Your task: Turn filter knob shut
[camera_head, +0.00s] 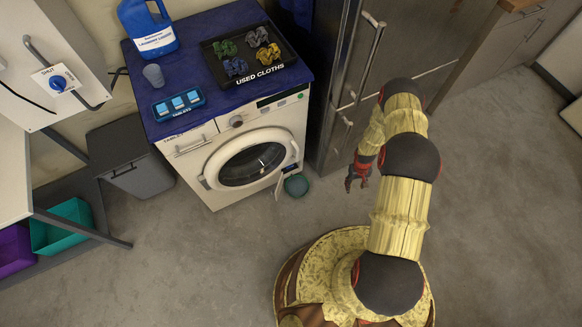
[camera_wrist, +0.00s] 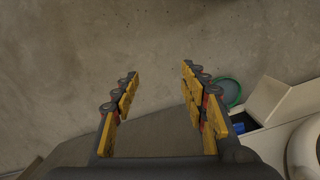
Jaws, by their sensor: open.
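The front-loading washing machine (camera_head: 205,165) stands under the blue worktop. A small white flap (camera_head: 287,181) hangs open at its lower right front; it also shows in the wrist view (camera_wrist: 283,103). A blue part (camera_wrist: 240,127) shows beside the flap at a dark opening; I cannot tell if it is the filter knob, or how it is turned. A round teal dish (camera_head: 296,186) lies on the floor by the flap. My gripper (camera_head: 357,178) is open and empty, to the right of the dish and apart from the machine. Its fingers (camera_wrist: 160,90) are spread over bare floor.
A grey bin (camera_head: 140,175) stands left of the machine. A tall metal cabinet (camera_head: 335,95) with bar handles is close behind my gripper. The floor in front is clear.

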